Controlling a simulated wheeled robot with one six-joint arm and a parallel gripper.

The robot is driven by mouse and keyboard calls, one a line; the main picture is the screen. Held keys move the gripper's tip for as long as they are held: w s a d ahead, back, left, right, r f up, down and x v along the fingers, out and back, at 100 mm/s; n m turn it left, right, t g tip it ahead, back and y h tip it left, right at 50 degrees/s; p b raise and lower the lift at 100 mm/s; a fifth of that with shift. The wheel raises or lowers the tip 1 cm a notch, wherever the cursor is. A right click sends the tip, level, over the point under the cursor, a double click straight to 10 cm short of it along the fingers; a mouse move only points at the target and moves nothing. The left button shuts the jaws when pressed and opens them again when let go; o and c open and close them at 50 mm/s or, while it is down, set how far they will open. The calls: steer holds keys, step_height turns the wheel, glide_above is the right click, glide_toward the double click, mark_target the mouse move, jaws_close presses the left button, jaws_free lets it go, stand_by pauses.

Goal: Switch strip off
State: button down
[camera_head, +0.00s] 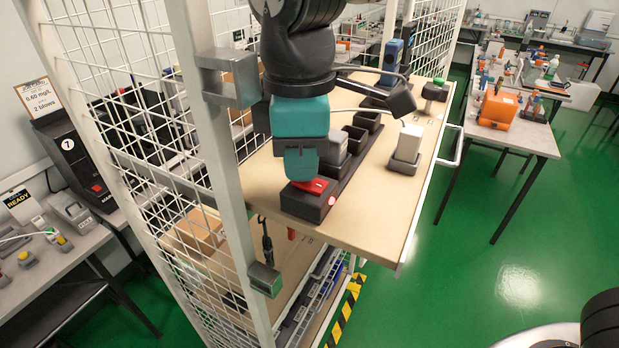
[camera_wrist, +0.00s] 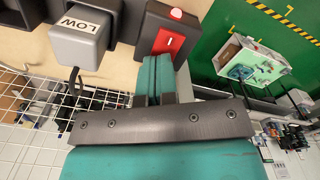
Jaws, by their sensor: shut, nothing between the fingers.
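The strip (camera_head: 321,209) is a long black base with a row of docks on the wooden shelf. Its near end carries a red rocker switch (camera_head: 314,186), which also shows in the wrist view (camera_wrist: 168,42) with a white line mark. A red lamp (camera_wrist: 176,13) sits beside the rocker. My teal gripper (camera_head: 302,178) is shut and empty, pointing down over the switch end. In the wrist view its fingertips (camera_wrist: 156,60) overlap the rocker's lower edge. I cannot tell whether they touch it.
A grey block marked LOW (camera_wrist: 80,38) sits in the dock beside the switch. A pale device (camera_head: 411,142) stands in a separate dock to the right. A white wire-mesh panel (camera_head: 130,130) and post (camera_head: 215,130) stand close left of my arm. The shelf's front strip is clear.

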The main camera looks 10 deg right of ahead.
steer(key=shift+f, duration=0.2)
steer(key=shift+r, duration=0.1)
step_height(320, 180, up, 7)
steer(key=p, duration=0.6)
stand_by(0.4)
